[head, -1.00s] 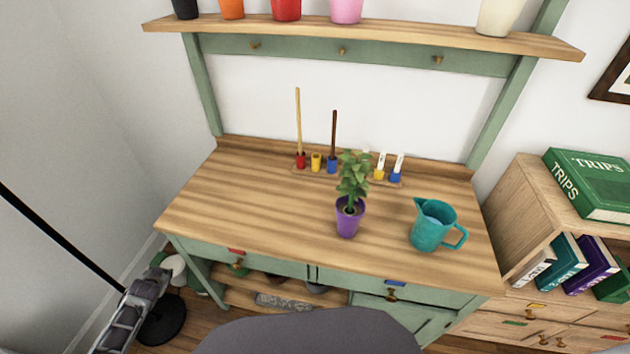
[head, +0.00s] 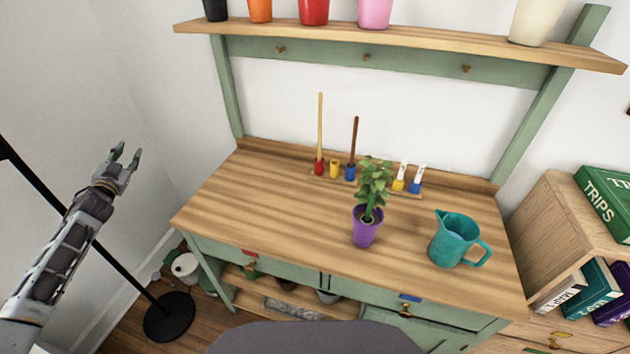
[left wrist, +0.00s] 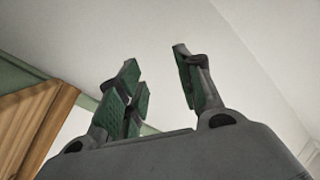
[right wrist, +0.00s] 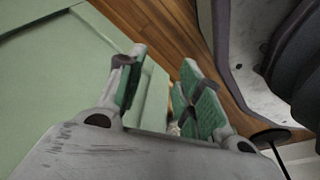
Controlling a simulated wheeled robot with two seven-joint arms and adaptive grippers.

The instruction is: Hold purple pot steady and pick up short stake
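The purple pot (head: 366,232) with a leafy plant (head: 374,182) stands upright on the wooden bench top. The short stake (head: 354,136), dark brown, stands upright in a blue holder (head: 350,172) at the back. A taller light stake (head: 320,126) stands in a red holder (head: 319,167) to its left. My left gripper (head: 127,158) is raised left of the bench, far from the pot; in the left wrist view (left wrist: 155,62) it is open and empty. My right gripper (right wrist: 163,58) is open and empty in the right wrist view, near green panelling, and is outside the head view.
A teal watering jug (head: 455,240) stands right of the pot. A yellow holder (head: 334,169) sits between the stake holders, and small labelled markers are at the back right. A shelf (head: 420,40) with several pots hangs above. The bench's left half is clear.

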